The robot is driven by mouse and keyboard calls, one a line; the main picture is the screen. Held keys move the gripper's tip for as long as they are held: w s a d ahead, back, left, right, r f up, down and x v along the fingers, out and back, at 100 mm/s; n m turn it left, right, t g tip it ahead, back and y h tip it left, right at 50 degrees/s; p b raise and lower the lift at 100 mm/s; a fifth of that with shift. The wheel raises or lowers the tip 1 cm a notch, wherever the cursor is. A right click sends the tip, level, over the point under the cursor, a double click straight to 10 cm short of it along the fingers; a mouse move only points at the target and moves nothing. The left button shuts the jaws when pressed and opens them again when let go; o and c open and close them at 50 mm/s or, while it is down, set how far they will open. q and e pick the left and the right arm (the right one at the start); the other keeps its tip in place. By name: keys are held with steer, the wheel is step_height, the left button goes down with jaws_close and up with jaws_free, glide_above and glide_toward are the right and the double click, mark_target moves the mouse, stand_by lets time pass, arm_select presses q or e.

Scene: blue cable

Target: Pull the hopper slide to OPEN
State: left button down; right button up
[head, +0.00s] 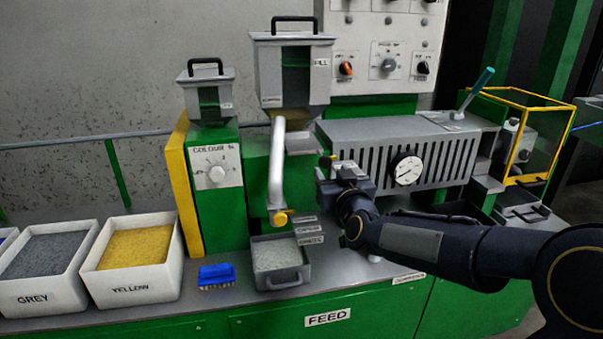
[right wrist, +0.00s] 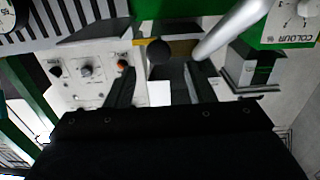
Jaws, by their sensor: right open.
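The large grey hopper (head: 291,75) with a black top handle stands at the upper middle, above a sloping metal pipe. A grey slide plate (head: 300,143) sticks out below it to the right. A round black knob (right wrist: 158,50) shows in the right wrist view beside a yellow-edged part. My right gripper (head: 325,176) is just below and right of the slide plate in the head view. Its fingers (right wrist: 160,78) are open in the right wrist view, with the knob ahead between them; I cannot tell whether they touch it. My left gripper is not in view.
The grey slotted machine housing (head: 395,150) with a gauge stands right behind my right arm. A pellet-filled grey tray (head: 282,284), a blue brush (head: 216,277) and a yellow-pellet bin (head: 130,290) sit on the bench. A smaller hopper (head: 208,95) is at left.

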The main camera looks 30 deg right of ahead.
mark_target(326, 162)
steer(key=x, duration=0.7)
steer(key=shift+s, duration=0.15)
jaws_close()
